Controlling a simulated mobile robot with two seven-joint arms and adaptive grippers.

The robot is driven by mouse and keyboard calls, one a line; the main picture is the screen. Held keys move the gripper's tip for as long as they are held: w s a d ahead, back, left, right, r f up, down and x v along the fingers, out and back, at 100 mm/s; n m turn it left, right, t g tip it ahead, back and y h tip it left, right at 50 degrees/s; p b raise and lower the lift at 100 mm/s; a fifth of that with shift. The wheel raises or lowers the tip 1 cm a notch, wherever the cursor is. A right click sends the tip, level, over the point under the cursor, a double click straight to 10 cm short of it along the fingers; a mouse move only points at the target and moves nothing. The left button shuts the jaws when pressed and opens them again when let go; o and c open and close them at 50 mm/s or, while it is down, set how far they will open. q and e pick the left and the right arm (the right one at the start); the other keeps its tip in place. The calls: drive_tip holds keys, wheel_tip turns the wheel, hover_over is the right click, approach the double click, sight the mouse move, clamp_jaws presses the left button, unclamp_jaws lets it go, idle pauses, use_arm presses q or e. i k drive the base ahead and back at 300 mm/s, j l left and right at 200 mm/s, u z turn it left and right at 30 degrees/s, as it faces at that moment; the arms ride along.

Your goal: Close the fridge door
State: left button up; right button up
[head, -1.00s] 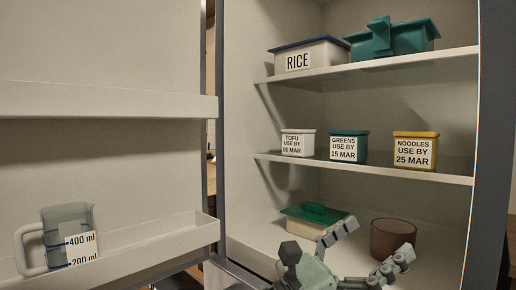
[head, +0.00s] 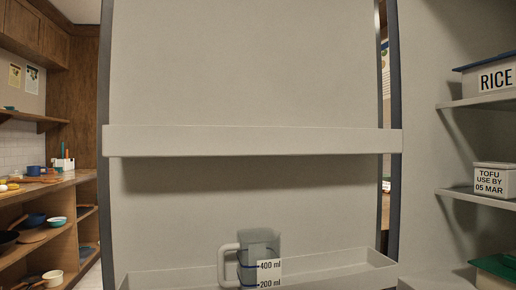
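The fridge door (head: 245,70) stands open, its inner face filling the middle of the head view. It has two shelf bins, and a grey measuring jug (head: 259,243) marked 400 ml and 200 ml stands in the lower bin (head: 345,267). The fridge interior (head: 415,140) shows at the right edge, with shelves holding a RICE container (head: 495,77) and a TOFU box (head: 494,180). Neither of my grippers is in view now.
At the left, beyond the door's outer edge, a wooden counter (head: 45,187) and shelves hold bowls, a blue mug (head: 36,170) and other kitchen items. A green-lidded container (head: 497,270) sits low in the fridge.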

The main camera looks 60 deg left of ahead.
sight(217, 119)
drive_tip(key=k+j+z, duration=0.1)
drive_tip(key=j, duration=0.3)
drive_tip(key=k+j+z, duration=0.1)
drive_tip(key=j, duration=0.3)
drive_tip(key=k+j, duration=0.1)
drive_tip(key=j, duration=0.3)
drive_tip(key=k+j+z, duration=0.15)
drive_tip(key=j, duration=0.25)
drive_tip(key=k+j+z, duration=0.1)
drive_tip(key=j, duration=0.3)
drive_tip(key=k+j+z, duration=0.1)
drive_tip(key=j, duration=0.3)
drive_tip(key=k+j+z, duration=0.1)
drive_tip(key=j, duration=0.25)
drive_tip(key=k+j, duration=0.3)
drive_tip(key=j+z, duration=0.05)
